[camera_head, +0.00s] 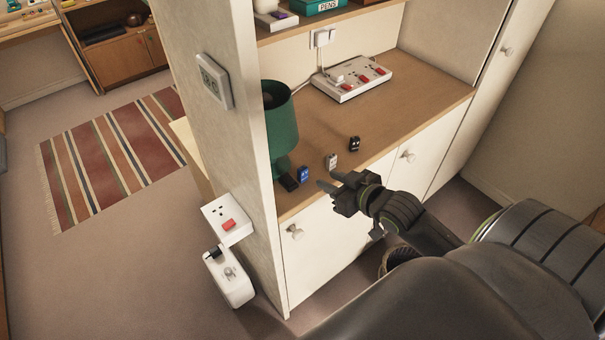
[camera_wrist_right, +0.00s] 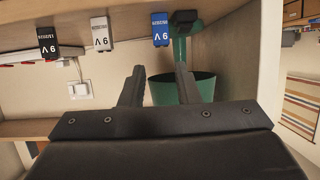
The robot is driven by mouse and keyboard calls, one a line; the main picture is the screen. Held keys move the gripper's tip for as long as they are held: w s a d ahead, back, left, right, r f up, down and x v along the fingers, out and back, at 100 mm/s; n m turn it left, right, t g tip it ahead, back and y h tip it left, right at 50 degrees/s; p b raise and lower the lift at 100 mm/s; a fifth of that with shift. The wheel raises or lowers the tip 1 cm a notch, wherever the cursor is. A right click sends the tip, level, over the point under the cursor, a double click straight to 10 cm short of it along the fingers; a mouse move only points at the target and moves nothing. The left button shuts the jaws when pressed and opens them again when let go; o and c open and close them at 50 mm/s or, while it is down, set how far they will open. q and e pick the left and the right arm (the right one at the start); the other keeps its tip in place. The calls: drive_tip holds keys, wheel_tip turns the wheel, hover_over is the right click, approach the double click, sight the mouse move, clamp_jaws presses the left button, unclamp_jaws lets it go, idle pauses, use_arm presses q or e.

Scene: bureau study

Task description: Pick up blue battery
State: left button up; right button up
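The blue battery (camera_head: 303,174) stands on the wooden counter near its front edge, right of the green lamp. In the right wrist view, which looks upside down, the blue battery (camera_wrist_right: 160,28) is at the top middle, marked 9V. My right gripper (camera_head: 329,181) is just in front of the counter edge, to the right of the blue battery and pointing towards the lamp side. Its fingers (camera_wrist_right: 160,68) are apart with nothing between them, and the battery lies beyond their tips. My left gripper is not in view.
A white battery (camera_head: 331,161) and a black battery (camera_head: 354,143) stand to the right. A small dark object (camera_head: 289,182) lies left of the blue battery. The green lamp (camera_head: 281,120) stands close behind. A white socket block (camera_head: 350,80) sits at the back.

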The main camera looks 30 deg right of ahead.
sight(305, 170)
drive_tip(key=x, duration=0.6)
drive_tip(key=shift+w+a, duration=0.1)
drive_tip(key=shift+f+p+x, duration=0.2)
drive_tip(key=shift+p+x, duration=0.7)
drive_tip(key=shift+x, duration=1.8)
drive_tip(key=shift+a, duration=0.1)
drive_tip(key=c, duration=0.6)
